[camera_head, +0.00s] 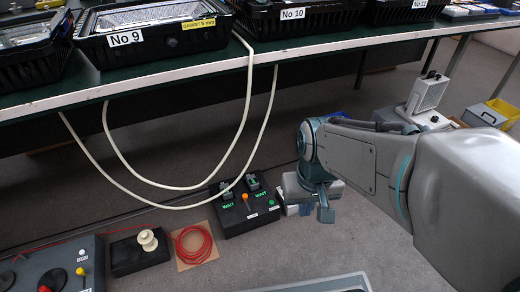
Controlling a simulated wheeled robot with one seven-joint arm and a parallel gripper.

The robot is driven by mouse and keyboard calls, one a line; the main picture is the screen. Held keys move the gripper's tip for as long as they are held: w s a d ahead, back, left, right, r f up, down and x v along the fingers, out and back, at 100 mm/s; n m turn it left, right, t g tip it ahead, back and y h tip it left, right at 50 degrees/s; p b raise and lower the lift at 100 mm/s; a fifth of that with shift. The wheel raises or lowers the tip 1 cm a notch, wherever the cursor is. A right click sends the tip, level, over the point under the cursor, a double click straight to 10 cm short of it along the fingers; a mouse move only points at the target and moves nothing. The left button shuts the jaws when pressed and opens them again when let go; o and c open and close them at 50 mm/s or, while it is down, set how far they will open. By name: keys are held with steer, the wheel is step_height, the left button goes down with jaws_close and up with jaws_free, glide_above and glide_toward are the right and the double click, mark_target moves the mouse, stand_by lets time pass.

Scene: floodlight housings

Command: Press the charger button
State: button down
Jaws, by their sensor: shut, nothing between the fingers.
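The charger looks to be the black box (262,216) on the grey floor. It has two green displays that seem to read WAIT, and two small grey-green blocks stand at its back. A small orange knob-like button (245,197) stands between the displays; small labels near it are unreadable. My gripper (325,212) hangs at the end of my arm, just right of the box and apart from the button. It is shut and empty; its fingers are small and partly hidden by my wrist.
A red cable coil (193,245), a spool box (140,252) and a lever panel (60,270) lie left. A tray rim (325,284) is in front.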

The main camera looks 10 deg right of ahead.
steer(key=r+p, duration=0.5)
steer(key=shift+a+r, duration=0.2)
steer(key=shift+r, duration=0.1)
